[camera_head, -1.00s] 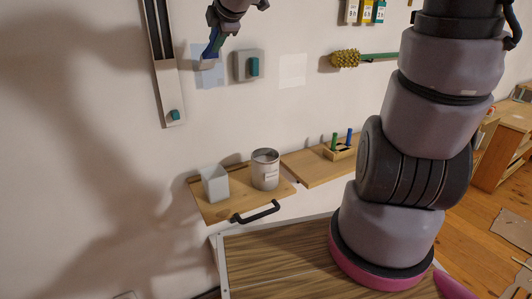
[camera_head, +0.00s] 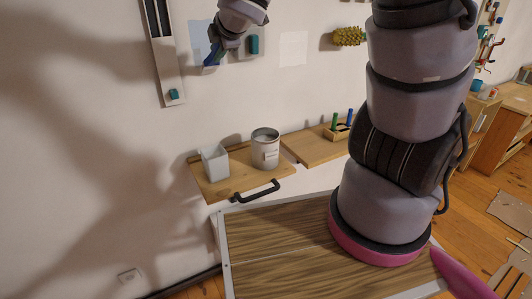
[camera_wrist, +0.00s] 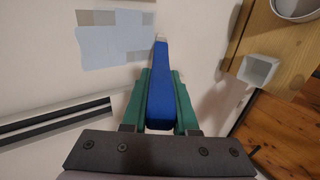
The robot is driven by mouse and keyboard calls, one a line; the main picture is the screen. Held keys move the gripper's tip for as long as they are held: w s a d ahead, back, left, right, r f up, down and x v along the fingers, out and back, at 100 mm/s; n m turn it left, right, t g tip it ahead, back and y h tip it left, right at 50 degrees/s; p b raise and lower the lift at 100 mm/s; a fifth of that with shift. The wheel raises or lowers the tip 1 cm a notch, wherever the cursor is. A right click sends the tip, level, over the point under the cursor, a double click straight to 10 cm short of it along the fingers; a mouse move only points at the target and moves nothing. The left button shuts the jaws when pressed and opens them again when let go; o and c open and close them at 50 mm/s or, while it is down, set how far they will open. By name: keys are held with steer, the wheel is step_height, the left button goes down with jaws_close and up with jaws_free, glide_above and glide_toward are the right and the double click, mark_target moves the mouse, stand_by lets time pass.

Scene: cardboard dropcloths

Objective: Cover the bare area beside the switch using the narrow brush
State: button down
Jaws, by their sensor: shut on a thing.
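The switch (camera_head: 254,44), a grey plate with a teal toggle, is on the wall. A light blue patch (camera_head: 201,34) lies left of it, partly hidden by my gripper (camera_head: 217,48). In the wrist view the blue patch (camera_wrist: 112,45) has uneven edges, with a beige strip (camera_wrist: 95,17) and a greyish piece along its top; I cannot tell if these are bare wall. My gripper (camera_wrist: 160,95) is shut on the narrow brush (camera_wrist: 159,85), which has a blue handle. Its pale tip is close to the patch's right edge; contact is unclear.
A pale square (camera_head: 293,48) is right of the switch. A rail with a teal knob (camera_head: 173,95) is at left. Below, a wooden shelf (camera_head: 216,190) bears a white cup (camera_head: 214,161) and a metal can (camera_head: 265,149). A yellow spiky roller (camera_head: 349,36) hangs at right.

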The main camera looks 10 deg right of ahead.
steer(key=shift+w+a, duration=0.1)
steer(key=shift+w, duration=0.2)
stand_by(1.2)
step_height(320, 180, up, 7)
steer(key=shift+a+f, duration=0.1)
steer(key=shift+r, duration=4.2)
steer(key=shift+s+d+f, duration=0.1)
steer(key=shift+d+f, duration=0.2)
steer(key=shift+f, duration=0.7)
steer(key=shift+s+d+f, duration=0.1)
steer(key=shift+d+f, duration=0.25)
steer(key=shift+f, duration=0.7)
steer(key=shift+d+f, duration=0.3)
steer(key=shift+f, duration=0.7)
step_height(320, 180, down, 9)
steer(key=d, duration=0.1)
steer(key=shift+w, duration=0.6)
